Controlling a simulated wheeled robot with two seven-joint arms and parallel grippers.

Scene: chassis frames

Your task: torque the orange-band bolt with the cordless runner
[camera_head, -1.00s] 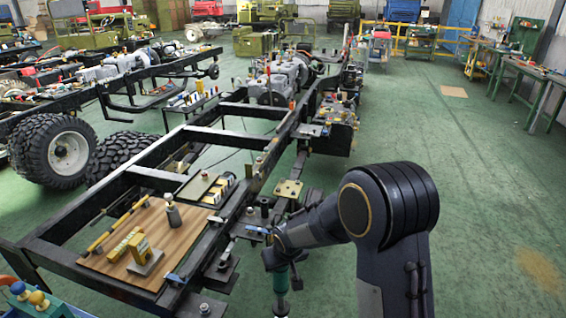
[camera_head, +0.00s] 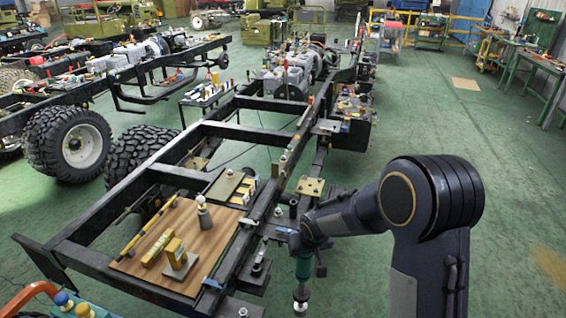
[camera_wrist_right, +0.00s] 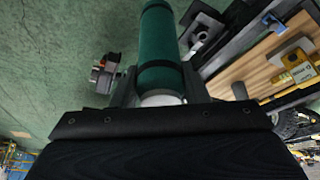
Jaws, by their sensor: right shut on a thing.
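The cordless runner, a green cylinder with dark bands (camera_head: 303,268), hangs roughly upright from my right gripper (camera_head: 304,245), beside the right rail of the chassis frame (camera_head: 262,200). Its lower end looks pale and metallic. In the right wrist view the runner (camera_wrist_right: 160,48) sits between the two dark fingers of my right gripper (camera_wrist_right: 160,88), which are shut on it. Several small bolts and fittings stand along the near rail and its side brackets. I cannot make out which one carries an orange band. My left gripper is not in view.
A wooden board (camera_head: 209,245) with yellow blocks and a grey-and-white bottle-like item lies across the frame. Brackets stick out from the rail near the runner. Large tyres (camera_head: 70,142) stand at left. Green floor (camera_head: 440,120) is open at right.

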